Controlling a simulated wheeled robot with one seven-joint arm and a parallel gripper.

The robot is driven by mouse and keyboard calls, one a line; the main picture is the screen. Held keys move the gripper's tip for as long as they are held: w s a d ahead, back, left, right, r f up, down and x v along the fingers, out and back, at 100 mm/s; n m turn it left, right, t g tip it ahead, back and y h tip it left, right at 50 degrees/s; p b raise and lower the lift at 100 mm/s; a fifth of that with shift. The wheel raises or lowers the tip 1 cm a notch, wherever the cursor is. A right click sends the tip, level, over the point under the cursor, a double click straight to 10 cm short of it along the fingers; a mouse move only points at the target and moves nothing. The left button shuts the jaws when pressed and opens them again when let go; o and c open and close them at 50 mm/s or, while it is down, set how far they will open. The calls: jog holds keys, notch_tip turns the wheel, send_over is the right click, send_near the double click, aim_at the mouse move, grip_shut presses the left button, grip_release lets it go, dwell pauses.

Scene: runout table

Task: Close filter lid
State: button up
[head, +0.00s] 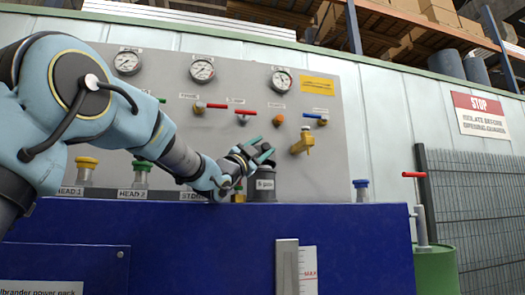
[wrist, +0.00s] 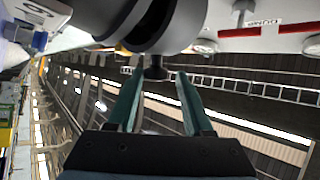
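The filter (head: 262,188) is a dark grey cylinder with a white "5 µm" label, standing on the blue cabinet's top in the head view. My gripper (head: 262,150) is just above it, with its teal fingers apart. In the wrist view a dark round body (wrist: 140,22) with a grey rim fills the top, probably the filter or its lid. A small black knob (wrist: 155,68) sticks out from it toward the gap between my fingertips (wrist: 160,76). The fingers stand apart on either side, with no clear contact. The lid's angle and hinge cannot be made out in the head view.
Behind is a grey panel (head: 325,90) with gauges, red and blue levers and a brass valve (head: 303,141). Yellow and green caps stand left, a blue-capped fitting (head: 361,190) right. The blue cabinet (head: 200,245) is in front. A red-handled pipe (head: 420,205) stands farther right.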

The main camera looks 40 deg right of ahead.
notch_tip(320, 180, up, 8)
jog(key=p, duration=0.3)
jog(key=shift+r, duration=0.25)
